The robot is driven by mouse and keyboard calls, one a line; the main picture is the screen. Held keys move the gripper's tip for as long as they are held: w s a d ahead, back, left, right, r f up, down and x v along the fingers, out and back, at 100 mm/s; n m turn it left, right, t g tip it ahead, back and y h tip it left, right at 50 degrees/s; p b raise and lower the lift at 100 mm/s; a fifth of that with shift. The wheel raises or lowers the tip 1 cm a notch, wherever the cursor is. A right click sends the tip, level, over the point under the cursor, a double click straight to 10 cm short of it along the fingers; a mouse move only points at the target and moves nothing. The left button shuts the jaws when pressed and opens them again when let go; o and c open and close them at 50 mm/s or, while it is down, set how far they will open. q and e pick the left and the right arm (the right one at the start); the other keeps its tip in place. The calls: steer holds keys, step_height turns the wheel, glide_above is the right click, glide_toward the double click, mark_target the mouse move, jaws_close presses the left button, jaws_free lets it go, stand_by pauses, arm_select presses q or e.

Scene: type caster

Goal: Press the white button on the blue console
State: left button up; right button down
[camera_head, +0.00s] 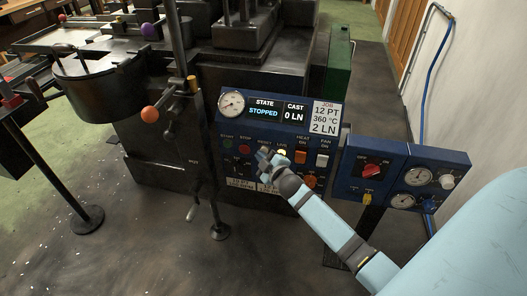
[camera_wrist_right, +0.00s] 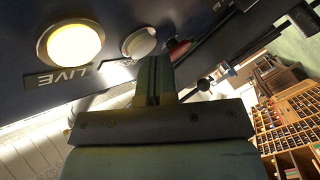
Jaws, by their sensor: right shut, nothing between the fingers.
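The blue console (camera_head: 240,133) stands in the middle of the head view, with a display reading STOPPED. In the right wrist view, the round white button (camera_wrist_right: 139,42) sits between the lit LIVE lamp (camera_wrist_right: 75,44) and a red button (camera_wrist_right: 179,49). In the head view my right gripper (camera_head: 264,154) is at the console's button row and covers the white button. Its fingers (camera_wrist_right: 154,62) are shut and empty, with the tips close beside the white button's edge. I cannot tell whether they touch it. My left gripper is not in view.
An orange HEAT switch (camera_head: 301,157) and a white FAN switch (camera_head: 322,160) are just right of my gripper. A second blue panel with gauges (camera_head: 393,155) stands further right.

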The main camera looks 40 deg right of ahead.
steer(key=shift+s+a, duration=0.15)
steer(key=s+a+p, duration=0.1)
steer(key=s+a, duration=0.3)
steer(key=shift+a+p, duration=0.3)
steer(key=shift+p, duration=0.05)
steer(key=shift+r, duration=0.1)
stand_by(0.8)
